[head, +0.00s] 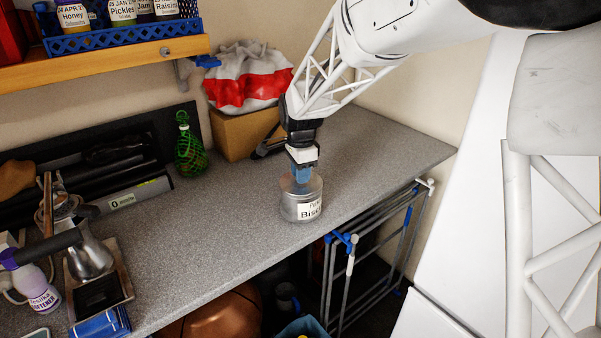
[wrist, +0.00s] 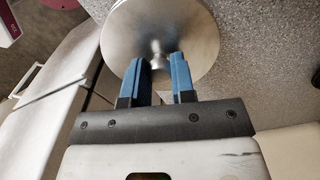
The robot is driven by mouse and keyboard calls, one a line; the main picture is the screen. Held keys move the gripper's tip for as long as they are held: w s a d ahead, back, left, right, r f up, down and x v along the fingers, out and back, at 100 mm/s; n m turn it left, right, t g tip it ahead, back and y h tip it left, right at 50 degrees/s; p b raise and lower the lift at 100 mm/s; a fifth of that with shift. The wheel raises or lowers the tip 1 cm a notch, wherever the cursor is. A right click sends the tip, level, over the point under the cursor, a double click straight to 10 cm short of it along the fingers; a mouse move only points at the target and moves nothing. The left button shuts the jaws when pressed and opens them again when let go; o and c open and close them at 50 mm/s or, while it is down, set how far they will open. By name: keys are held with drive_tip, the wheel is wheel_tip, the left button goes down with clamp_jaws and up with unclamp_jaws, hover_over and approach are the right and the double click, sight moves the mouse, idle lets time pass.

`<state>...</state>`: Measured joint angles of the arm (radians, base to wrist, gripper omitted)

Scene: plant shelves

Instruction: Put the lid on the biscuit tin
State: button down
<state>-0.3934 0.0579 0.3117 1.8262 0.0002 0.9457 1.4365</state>
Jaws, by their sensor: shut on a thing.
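The biscuit tin (head: 302,208) is a silver cylinder with a white label, standing upright on the grey counter. My gripper (head: 301,178) is directly above it, pointing down. In the wrist view, the blue fingers of my gripper (wrist: 163,70) are shut on the knob of the round metal lid (wrist: 190,30). The lid also shows in the head view (head: 313,184), at the top of the tin. I cannot tell whether it is fully seated or slightly above the rim. The tin is hidden under the lid in the wrist view.
The grey counter (head: 225,220) is clear left of the tin. A green netted bottle (head: 188,150) and a cardboard box (head: 235,135) with a red-and-white bag stand behind. A drying rack (head: 375,255) is below the front edge. A jar shelf (head: 120,62) is upper left.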

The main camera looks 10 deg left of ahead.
idle(0.3)
drive_tip(key=shift+c, duration=2)
unclamp_jaws()
drive_tip(key=shift+r, duration=0.2)
drive_tip(key=shift+r, duration=3.3)
